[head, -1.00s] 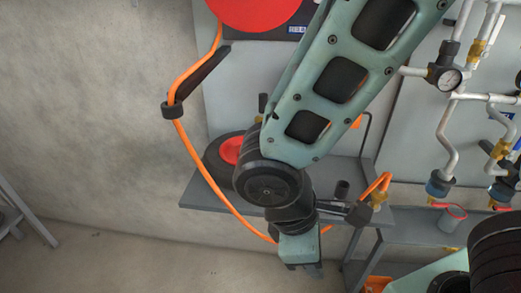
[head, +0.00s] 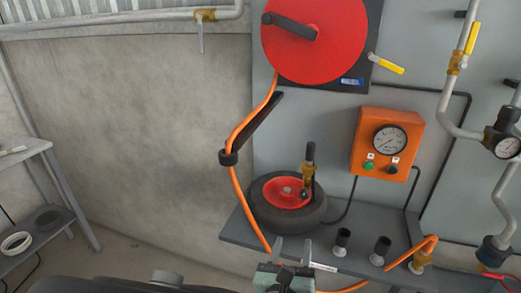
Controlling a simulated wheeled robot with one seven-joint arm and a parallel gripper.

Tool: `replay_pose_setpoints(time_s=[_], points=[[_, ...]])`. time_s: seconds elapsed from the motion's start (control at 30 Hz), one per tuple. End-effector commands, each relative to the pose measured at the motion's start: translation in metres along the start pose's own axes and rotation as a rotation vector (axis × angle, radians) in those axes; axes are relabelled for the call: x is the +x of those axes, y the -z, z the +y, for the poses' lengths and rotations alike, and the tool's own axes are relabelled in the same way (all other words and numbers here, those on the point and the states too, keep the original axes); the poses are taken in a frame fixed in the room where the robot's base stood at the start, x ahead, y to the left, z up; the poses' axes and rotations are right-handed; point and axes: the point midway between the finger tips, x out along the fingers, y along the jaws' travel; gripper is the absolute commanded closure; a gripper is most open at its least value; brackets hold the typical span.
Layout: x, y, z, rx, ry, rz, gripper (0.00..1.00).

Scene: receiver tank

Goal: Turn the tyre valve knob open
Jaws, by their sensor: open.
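The tyre (head: 262,212), black with a red hub (head: 290,192), lies flat on the grey shelf in the head view. At the hub's right side stands an upright fitting with a brass middle and a dark top (head: 310,155). A small dark round part (head: 304,194) sits at its foot; I cannot tell which of these is the valve knob. My gripper (head: 292,247) is at the bottom of the view, below the tyre in the picture. Its two fingers stand apart with nothing between them. It appears clear of the tyre and fitting.
An orange hose (head: 237,190) hangs from the red reel (head: 315,45) past the tyre's left side. An orange gauge box (head: 387,145) is on the wall at right. Two dark cups (head: 342,240) (head: 380,250) stand on the shelf (head: 238,228). Pipes are at far right.

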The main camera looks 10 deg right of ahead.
Motion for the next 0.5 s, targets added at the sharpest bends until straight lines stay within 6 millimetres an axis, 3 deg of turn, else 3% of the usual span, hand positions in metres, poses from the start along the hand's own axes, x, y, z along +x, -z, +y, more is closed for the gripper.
replay_pose_setpoints(time_s=[0.5], points=[[0.100,-0.001,-0.003,0.002,0.008,0.003,0.52]])
